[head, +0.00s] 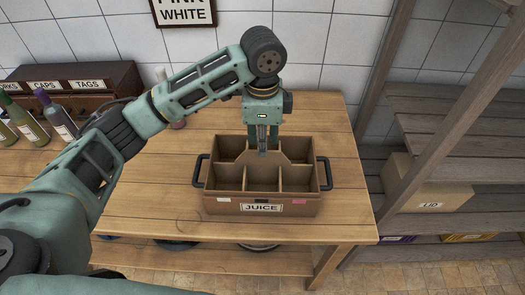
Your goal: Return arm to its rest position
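My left arm reaches in from the left over the wooden table. My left gripper (262,140) points down above the middle of a brown divided crate labelled JUICE (225,207). Its fingertips are at the raised central divider (292,150). The fingers look close together, but I cannot tell if they are shut or touching the divider. The crate's visible compartments look empty. It has dark handles on its left and right ends. My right gripper is not in view.
Several bottles (60,118) stand on the left of the table (345,185), before a dark drawer box (95,80) with labels. Another bottle (162,75) is partly hidden behind my arm. Shelving at right holds a cardboard box labelled LID (430,190).

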